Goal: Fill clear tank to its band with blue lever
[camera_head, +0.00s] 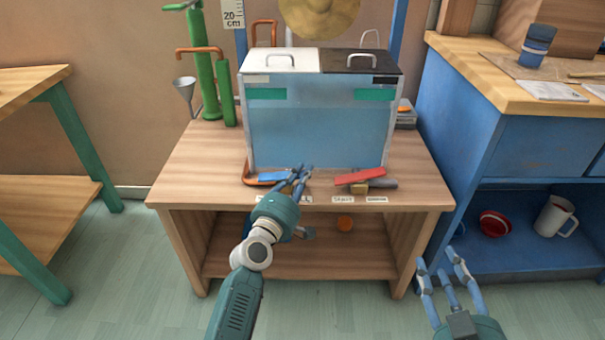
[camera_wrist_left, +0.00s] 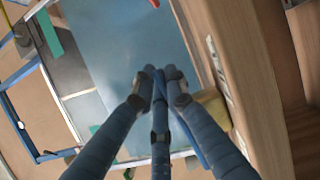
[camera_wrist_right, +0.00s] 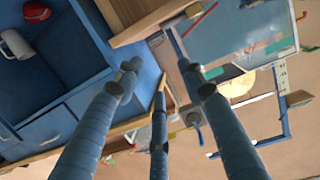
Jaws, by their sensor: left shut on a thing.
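The clear tank (camera_head: 317,130) stands on a wooden table, with a white lid half and a black lid half. A teal band shows at its upper left (camera_head: 267,94) and another at its upper right (camera_head: 375,95). Its front looks pale blue up to around the bands; I cannot tell the exact level. The blue lever (camera_head: 272,176) lies low at the tank's front left. My left gripper (camera_head: 299,176) is shut on the blue lever, its fingers hiding part of it. The fingertips are together in the left wrist view (camera_wrist_left: 160,82). My right gripper (camera_head: 452,270) is open and empty, right of the table.
A red lever (camera_head: 360,175) sits at the tank's front right. Labels line the table's front edge. A green stand (camera_head: 207,75) and funnel (camera_head: 185,90) are left of the tank. A blue cabinet (camera_head: 500,130) stands to the right, with a white mug (camera_head: 555,215) on its shelf.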

